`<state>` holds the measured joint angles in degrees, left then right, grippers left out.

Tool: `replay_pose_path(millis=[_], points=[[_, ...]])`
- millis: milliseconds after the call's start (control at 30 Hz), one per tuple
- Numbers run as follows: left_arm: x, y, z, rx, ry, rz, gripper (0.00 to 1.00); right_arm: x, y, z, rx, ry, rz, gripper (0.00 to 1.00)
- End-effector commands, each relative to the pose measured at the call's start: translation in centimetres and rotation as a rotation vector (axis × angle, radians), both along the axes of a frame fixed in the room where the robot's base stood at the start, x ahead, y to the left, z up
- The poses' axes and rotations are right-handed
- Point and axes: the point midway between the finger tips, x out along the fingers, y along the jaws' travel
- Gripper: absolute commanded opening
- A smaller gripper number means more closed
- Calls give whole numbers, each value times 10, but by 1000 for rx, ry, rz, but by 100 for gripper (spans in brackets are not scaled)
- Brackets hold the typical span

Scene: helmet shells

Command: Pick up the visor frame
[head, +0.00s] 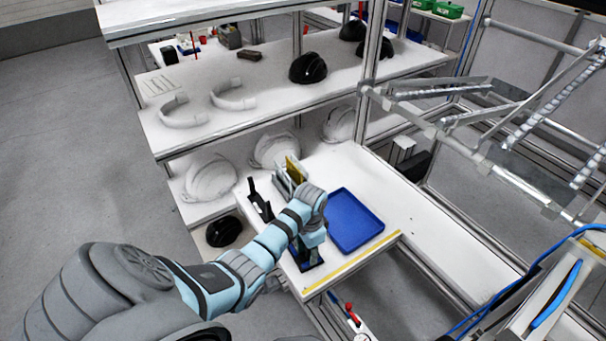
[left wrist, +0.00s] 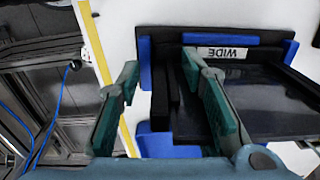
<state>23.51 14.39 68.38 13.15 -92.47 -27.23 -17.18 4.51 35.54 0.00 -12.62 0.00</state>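My left gripper (head: 308,250) points down over the near part of the white bench. In the left wrist view its teal fingers (left wrist: 160,68) are apart. In the head view my arm mostly hides the holder. My right gripper is not in view.
An empty blue tray (head: 354,220) lies right of my gripper. A black upright stand (head: 260,200) and a yellow-edged rack (head: 292,170) stand behind it. Shelves behind hold white helmet shells (head: 210,178), black shells (head: 308,68) and white curved bands (head: 233,95). A yellow strip (head: 350,265) marks the bench's front edge.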

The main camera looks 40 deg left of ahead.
Motion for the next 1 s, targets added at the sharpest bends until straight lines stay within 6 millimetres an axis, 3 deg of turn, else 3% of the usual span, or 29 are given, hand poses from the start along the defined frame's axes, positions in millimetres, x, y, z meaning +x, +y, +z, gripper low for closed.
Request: replay_pose_path(millis=[67, 300, 633, 767, 900, 1000], points=[[0, 0, 0, 0, 0, 0, 33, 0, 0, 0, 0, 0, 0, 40], [0, -1, 0, 0, 0, -1, 0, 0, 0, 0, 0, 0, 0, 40], [1, -1, 5, -1, -1, -2, 0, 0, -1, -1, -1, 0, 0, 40], [2, -1, 29, -1, -5, -3, 0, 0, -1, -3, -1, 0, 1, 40], [2, -1, 68, 0, -5, -2, 0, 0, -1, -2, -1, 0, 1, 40], [2, -1, 83, 0, -3, -2, 0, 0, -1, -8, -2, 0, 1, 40]])
